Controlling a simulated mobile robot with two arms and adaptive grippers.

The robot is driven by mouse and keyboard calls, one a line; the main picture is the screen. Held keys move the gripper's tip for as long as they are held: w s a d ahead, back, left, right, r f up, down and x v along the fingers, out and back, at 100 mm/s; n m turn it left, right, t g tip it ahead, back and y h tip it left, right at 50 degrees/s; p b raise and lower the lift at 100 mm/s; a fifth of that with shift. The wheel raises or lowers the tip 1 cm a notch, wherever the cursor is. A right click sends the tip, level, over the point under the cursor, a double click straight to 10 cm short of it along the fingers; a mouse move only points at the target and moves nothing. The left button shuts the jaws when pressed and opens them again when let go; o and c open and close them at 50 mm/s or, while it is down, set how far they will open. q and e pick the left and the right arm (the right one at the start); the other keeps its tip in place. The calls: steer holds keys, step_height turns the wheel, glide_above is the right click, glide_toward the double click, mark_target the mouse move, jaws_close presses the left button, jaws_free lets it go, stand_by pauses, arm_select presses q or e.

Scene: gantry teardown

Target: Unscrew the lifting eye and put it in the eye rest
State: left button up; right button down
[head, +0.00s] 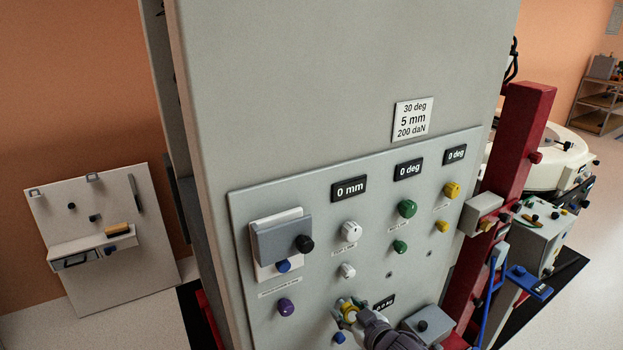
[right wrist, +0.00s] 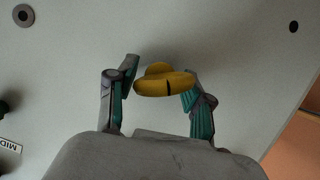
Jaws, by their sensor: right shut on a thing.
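My right gripper (head: 349,309) comes in from the bottom of the head view, at the lower part of the grey control panel (head: 325,255). It is shut on a yellow knob (head: 348,312) with a rounded top. In the right wrist view the yellow knob (right wrist: 164,82) has a dark line on its rim and sits between the fingertips (right wrist: 160,78); the grey surface is behind it. I cannot make out a lifting eye or an eye rest for certain in either view. My left gripper is not in view.
A tall grey cabinet (head: 330,70) fills the middle. The panel has a purple knob (head: 286,307), a green knob (head: 407,208) and a grey hinged cover (head: 284,240). A red column (head: 515,150) and a blue holder (head: 528,282) stand right. A white board (head: 85,195) leans left.

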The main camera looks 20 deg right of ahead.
steer(key=s+p, duration=0.2)
steer(key=s, duration=0.4)
steer(key=shift+d, duration=0.25)
stand_by(0.3)
